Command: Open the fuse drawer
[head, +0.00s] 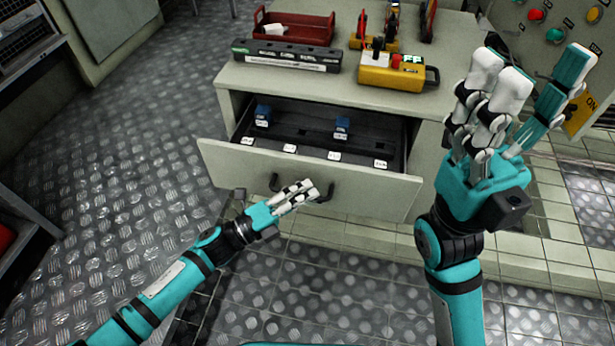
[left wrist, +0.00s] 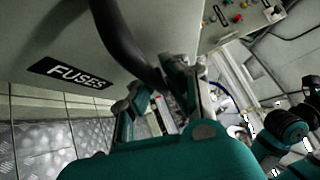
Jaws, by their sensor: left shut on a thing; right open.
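The fuse drawer (head: 225,160) is pulled out of the cream cabinet, and its dark tray shows. Two blue fuses, one on the left (head: 262,115) and one further right (head: 342,127), stand in it, with white labels along its front. My left gripper (head: 308,189) is shut on the black drawer handle (head: 324,193) at the drawer's front. In the left wrist view the handle (left wrist: 125,45) runs up to the fingers, beside a FUSES label (left wrist: 70,74). My right gripper (head: 535,85) is open and empty, raised to the right of the drawer.
On the cabinet top are a red tray (head: 293,27), a black strip box (head: 287,56), a yellow device (head: 393,75) and several upright tools. A control panel (head: 545,20) with buttons is at the upper right. The metal floor at left is clear.

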